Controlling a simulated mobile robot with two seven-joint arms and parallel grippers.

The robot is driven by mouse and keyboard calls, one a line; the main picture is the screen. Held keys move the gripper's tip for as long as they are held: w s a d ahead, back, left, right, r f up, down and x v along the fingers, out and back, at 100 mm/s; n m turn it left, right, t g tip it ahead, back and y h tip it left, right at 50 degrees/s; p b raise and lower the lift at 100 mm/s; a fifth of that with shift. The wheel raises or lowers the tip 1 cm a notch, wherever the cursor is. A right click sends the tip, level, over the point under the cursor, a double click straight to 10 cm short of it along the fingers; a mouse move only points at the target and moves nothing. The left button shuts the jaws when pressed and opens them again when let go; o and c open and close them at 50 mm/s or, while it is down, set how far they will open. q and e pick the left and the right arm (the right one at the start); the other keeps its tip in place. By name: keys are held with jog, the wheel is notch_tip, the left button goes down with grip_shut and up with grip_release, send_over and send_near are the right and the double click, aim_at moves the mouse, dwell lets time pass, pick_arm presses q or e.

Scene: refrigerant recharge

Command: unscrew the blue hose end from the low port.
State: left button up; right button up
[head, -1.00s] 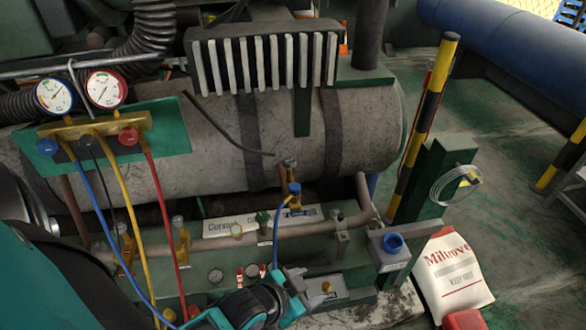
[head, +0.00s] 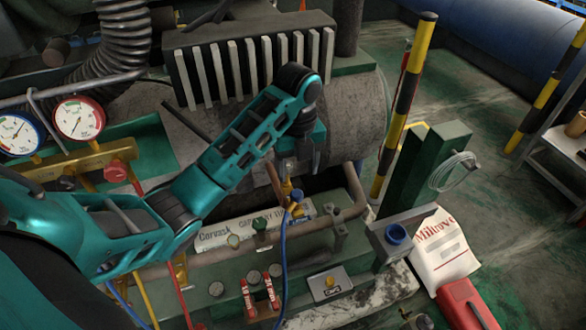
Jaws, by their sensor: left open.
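The blue hose end (head: 297,195) sits on the brass low port fitting (head: 286,186) in front of the big grey tank. The blue hose (head: 284,250) hangs down from it. My left gripper (head: 289,174) points down just above the fitting and the hose end. It is open, and I see nothing held in it. Its fingers are small and dark here, and I cannot tell whether they touch the fitting. My left arm hides part of the tank and the hoses behind it. My right gripper is not in view.
The gauge manifold (head: 75,165) with two dials is at the left. A pipe (head: 352,190) runs beside the port. A grey box with a blue ring (head: 396,234) and a green post (head: 430,165) stand to the right. Red-handled tools (head: 272,292) are at the front.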

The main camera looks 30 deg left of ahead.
aim_at(297, 192)
pick_arm(q)
jog(key=shift+w+d+f, duration=0.1)
jog(key=shift+d+f, duration=0.1)
jog(key=shift+f, duration=0.25)
jog(key=f, duration=0.8)
jog(key=shift+a, duration=0.2)
jog(key=c, duration=1.1)
jog(key=shift+n, duration=1.8)
